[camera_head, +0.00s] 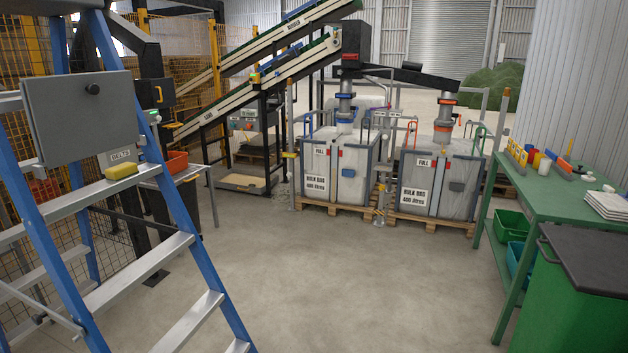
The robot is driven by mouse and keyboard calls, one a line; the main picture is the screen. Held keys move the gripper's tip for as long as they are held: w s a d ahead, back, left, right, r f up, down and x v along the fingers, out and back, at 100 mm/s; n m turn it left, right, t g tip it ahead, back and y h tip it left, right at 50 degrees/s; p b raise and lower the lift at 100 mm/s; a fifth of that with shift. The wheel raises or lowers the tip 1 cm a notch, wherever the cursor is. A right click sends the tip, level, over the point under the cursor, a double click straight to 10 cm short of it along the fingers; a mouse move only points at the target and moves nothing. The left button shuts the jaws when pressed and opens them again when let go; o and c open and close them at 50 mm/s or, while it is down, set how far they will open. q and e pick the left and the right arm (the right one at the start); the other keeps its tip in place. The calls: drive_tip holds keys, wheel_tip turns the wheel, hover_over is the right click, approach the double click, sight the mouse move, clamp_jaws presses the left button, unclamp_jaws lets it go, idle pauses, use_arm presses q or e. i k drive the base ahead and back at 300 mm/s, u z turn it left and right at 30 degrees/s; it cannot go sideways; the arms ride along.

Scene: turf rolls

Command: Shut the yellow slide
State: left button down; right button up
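No part that I can clearly name as the yellow slide stands out. Two small yellow parts show near the bulk bags: a yellow piece (290,155) on a post left of the left bag, and a yellow piece (381,187) low on the post between the bags. I cannot tell whether either is the slide, or whether it is open or shut. The left filling spout (345,104) has a blue band above the left bulk bag (317,180). The right spout (444,117) has an orange band above the right bag (415,193). Neither gripper is in view.
A blue stepladder (187,195) with a yellow sponge (122,171) on a tread stands close at left. A green workbench (548,197) and a dark-lidded green bin (567,308) stand at right. The concrete floor (330,270) between is clear. Conveyors (285,75) rise behind.

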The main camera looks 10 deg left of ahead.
sight(177, 124)
drive_tip(key=i, duration=4.75)
drive_tip(key=u, duration=2.15)
drive_tip(key=i, duration=2.7)
drive_tip(key=z, duration=0.8)
